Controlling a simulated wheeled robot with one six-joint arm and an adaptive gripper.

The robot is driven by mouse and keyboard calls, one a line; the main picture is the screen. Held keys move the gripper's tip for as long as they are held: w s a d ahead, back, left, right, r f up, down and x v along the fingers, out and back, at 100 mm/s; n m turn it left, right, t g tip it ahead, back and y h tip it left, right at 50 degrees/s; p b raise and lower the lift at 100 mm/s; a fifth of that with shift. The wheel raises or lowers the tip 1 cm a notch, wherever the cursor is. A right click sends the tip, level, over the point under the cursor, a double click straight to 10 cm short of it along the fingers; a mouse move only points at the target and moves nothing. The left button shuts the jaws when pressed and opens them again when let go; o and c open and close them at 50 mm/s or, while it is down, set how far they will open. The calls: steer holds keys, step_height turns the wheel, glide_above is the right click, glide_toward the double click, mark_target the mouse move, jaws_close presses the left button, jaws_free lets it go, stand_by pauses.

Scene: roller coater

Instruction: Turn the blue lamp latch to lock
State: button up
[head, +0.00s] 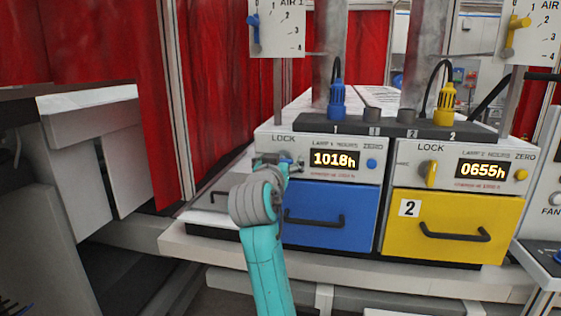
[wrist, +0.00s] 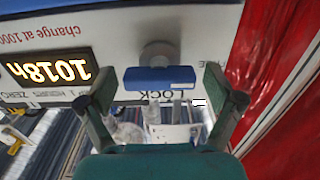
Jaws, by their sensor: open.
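The blue lamp latch (wrist: 160,79) is a blue bar on a round grey hub on the white panel. In the wrist view its long side lies across the picture, beside the upside-down LOCK label (wrist: 166,96). My gripper (wrist: 158,75) is open, with one finger on each side of the latch and a visible gap at both ends. In the head view my gripper (head: 277,162) is at the panel below the LOCK label, left of the 1018h display (head: 333,160). It mostly hides the latch there.
The blue drawer (head: 330,205) with a black handle is below the panel. To the right is the yellow unit with its yellow latch (head: 430,174) standing upright and a yellow drawer (head: 455,222). A red curtain (head: 110,70) hangs at the left.

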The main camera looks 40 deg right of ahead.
steer(key=c, duration=1.2)
steer(key=shift+o, duration=0.2)
steer(key=shift+m, duration=0.3)
steer(key=m, duration=0.4)
steer(key=shift+s, duration=0.1)
steer(key=m, duration=0.4)
steer(key=shift+s+d+f+m, duration=0.1)
steer(key=shift+m, duration=0.3)
steer(key=m, duration=0.4)
steer(key=shift+f, duration=0.1)
steer(key=shift+f+m, duration=0.1)
steer(key=shift+m, duration=2.1)
